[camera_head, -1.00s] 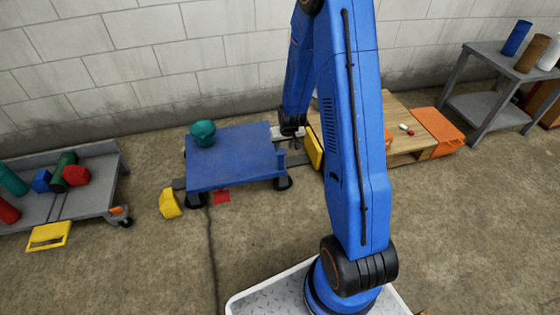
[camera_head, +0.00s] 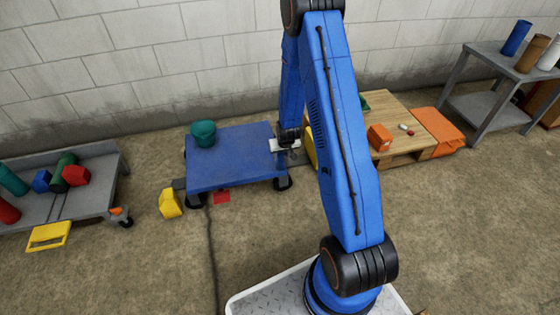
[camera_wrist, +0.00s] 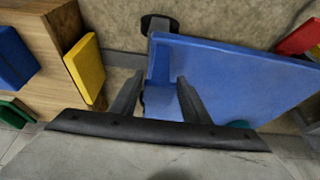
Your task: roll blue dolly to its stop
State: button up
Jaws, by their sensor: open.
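The blue dolly (camera_head: 235,165) stands on the floor by the wall in the head view, with a teal pot (camera_head: 203,133) on its back left part. A yellow stop block (camera_head: 170,204) is at its left, on a dark rail. Another yellow block (camera_head: 310,150) is at its right, partly hidden by my arm. My gripper (camera_head: 289,143) is at the dolly's right edge. In the wrist view my gripper (camera_wrist: 157,95) is open, its fingers reaching the near edge of the dolly (camera_wrist: 225,75). A blue raised part shows between them; I cannot tell whether they touch it.
A wooden pallet (camera_head: 382,104) with several small items is right of the dolly. A grey cart (camera_head: 85,195) with coloured items stands at the left. A grey table (camera_head: 500,68) is at the right. A red patch (camera_head: 222,197) and a dark cable (camera_head: 211,250) are on the floor.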

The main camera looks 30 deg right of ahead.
jog(key=shift+x, duration=3.75)
jog(key=shift+c, duration=0.3)
jog(key=c, duration=1)
jog(key=shift+d, duration=0.15)
grip_shut()
